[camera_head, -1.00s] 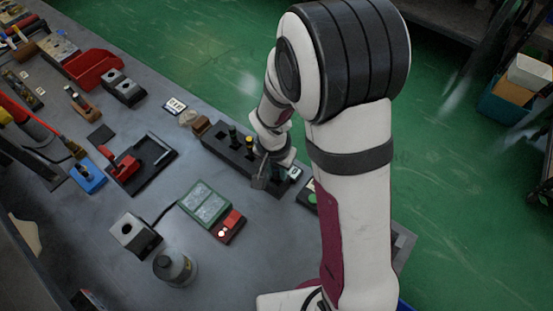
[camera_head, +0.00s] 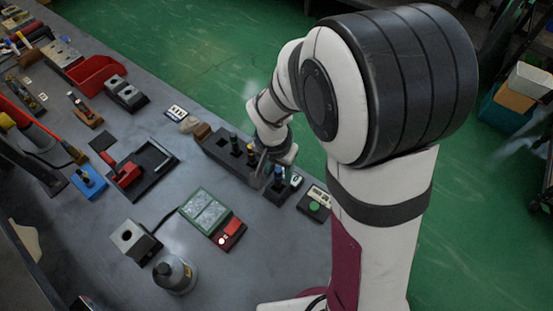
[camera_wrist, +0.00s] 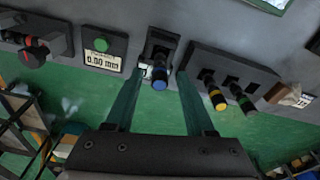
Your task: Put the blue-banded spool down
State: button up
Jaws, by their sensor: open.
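The blue-banded spool (camera_wrist: 159,72) stands in a small dark block (camera_wrist: 163,42) in the wrist view, its blue end facing the camera. In the head view the spool (camera_head: 278,172) shows upright in its block (camera_head: 279,194), just right of the long rack. My gripper (camera_wrist: 159,79) is open, with one finger on each side of the spool and a visible gap to each. In the head view my gripper (camera_head: 263,170) is close beside the spool and partly hides the rack's end. How deep the spool sits cannot be seen.
The long black rack (camera_head: 218,152) holds a green-banded spool (camera_head: 234,142) and a yellow-banded spool (camera_head: 251,155) next to the block. A green-button gauge box (camera_head: 314,204) stands on the other side.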

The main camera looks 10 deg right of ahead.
notch_tip(320, 180, up, 8)
jog(key=s, duration=0.2)
jog(key=s+d+r+n+g+y, duration=0.1)
jog(key=s+r, duration=0.3)
jog(key=s, duration=1.4)
jog(key=shift+d+y, duration=0.15)
jog(key=shift+y, duration=0.65)
jog(key=o, duration=0.5)
jog(key=shift+c, duration=0.2)
jog(key=shift+o, duration=1.3)
jog(key=shift+w+r+n+g, duration=0.2)
jog(key=shift+w+n+g, duration=0.15)
jog(key=shift+n, duration=0.15)
jog(key=w+a+n, duration=0.1)
jog(key=n, duration=0.1)
jog(key=w+a+r+n+h, duration=0.1)
jog(key=w+a+n, duration=0.1)
jog(key=w+a+r+n, duration=0.1)
jog(key=shift+w+a+n+h, duration=0.15)
jog(key=shift+w+n+h, duration=0.15)
jog(key=shift+n, duration=0.1)
jog(key=w+a+r+n+t+h, duration=0.15)
jog(key=w+a+n, duration=0.25)
jog(key=a+n, duration=0.55)
jog(key=shift+m, duration=0.75)
jog(key=f, duration=0.6)
jog(key=a+f, duration=0.1)
jog(key=f, duration=0.2)
jog(key=shift+w+f, duration=0.3)
jog(key=shift+w, duration=0.1)
